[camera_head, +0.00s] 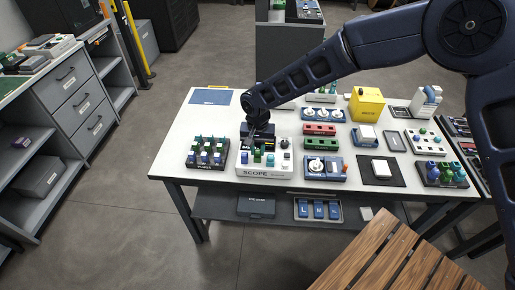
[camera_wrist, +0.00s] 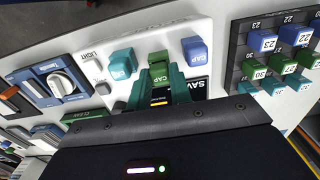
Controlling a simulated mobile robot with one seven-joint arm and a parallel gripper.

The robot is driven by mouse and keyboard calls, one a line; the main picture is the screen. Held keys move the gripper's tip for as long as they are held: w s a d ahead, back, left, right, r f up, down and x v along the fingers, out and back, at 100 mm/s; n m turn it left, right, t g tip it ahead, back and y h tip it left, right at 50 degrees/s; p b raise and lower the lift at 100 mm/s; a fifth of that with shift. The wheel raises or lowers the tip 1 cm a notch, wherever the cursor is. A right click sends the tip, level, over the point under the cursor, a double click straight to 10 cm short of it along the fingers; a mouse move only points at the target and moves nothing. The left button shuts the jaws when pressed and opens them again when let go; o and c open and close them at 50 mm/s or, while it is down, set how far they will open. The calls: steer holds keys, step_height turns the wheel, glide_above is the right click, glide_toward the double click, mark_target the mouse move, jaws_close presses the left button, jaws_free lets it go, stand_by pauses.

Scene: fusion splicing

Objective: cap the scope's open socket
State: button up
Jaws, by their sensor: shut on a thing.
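The scope (camera_head: 262,173) is a white box lettered SCOPE at the front of the table, left of centre; its white top (camera_wrist: 215,20) fills the middle of the wrist view. A green cap (camera_wrist: 158,68) marked CAP is between the teal fingers of my gripper (camera_wrist: 157,82), which is shut on it. A blue cap (camera_wrist: 193,50) and a teal cap (camera_wrist: 121,62) stand on the scope on either side. In the head view my gripper (camera_head: 256,143) is low over the scope. Whether the green cap sits in a socket or above one is hidden.
A dark rack (camera_wrist: 256,62) of numbered blue, green and teal plugs stands close beside the scope; it also shows in the head view (camera_head: 205,166). A blue device (camera_wrist: 40,80) with a white dial is on the scope's other side. The table's front left is clear.

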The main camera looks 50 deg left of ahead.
steer(key=shift+f, duration=0.3)
stand_by(0.5)
steer(key=o, duration=0.9)
steer(key=shift+o, duration=0.2)
steer(key=shift+r, duration=3)
steer(key=shift+w, duration=0.1)
